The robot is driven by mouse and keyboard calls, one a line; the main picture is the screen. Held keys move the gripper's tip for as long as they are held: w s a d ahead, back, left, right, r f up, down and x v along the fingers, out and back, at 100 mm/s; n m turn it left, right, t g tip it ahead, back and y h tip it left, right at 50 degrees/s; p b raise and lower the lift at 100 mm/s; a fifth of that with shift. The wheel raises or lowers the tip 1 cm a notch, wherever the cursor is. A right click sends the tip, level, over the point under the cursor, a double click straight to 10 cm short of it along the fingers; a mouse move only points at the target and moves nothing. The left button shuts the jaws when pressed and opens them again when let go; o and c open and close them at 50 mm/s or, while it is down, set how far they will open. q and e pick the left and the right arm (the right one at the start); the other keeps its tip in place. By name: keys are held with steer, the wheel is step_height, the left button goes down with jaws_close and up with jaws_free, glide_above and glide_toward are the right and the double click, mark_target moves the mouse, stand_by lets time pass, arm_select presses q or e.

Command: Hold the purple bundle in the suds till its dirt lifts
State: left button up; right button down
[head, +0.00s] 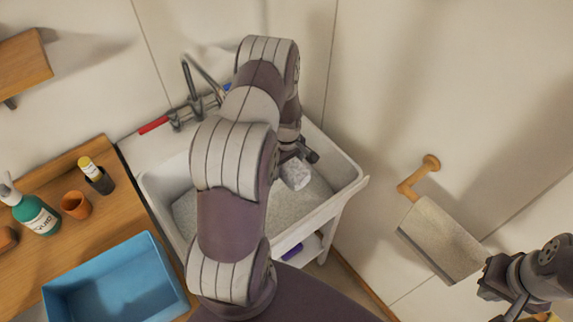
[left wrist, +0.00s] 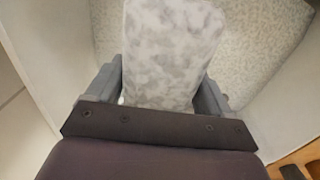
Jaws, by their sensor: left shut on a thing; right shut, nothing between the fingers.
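My left gripper (head: 299,154) is over the right part of the white sink (head: 349,178), shut on a bundle (head: 295,174). The bundle looks mottled white and grey, with no purple showing on it. It also shows in the left wrist view (left wrist: 172,50), between the two fingers. Pale speckled suds (head: 312,197) cover the sink's bottom; they also show behind the bundle in the left wrist view (left wrist: 258,38). I cannot tell whether the bundle touches the suds. My left arm hides the sink's middle. My right gripper (head: 497,300) is shut and empty at the lower right.
A faucet (head: 196,98) stands at the sink's back. On the wooden counter left are a blue tub (head: 107,262), a green bottle (head: 38,216), an orange cup (head: 75,204) and a dark holder (head: 101,181). A towel (head: 440,240) hangs at right. A purple-and-white item (head: 302,248) lies under the sink.

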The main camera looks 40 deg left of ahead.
arm_select(q)
steer(key=shift+r+p, duration=1.65)
steer(key=shift+r, duration=0.9)
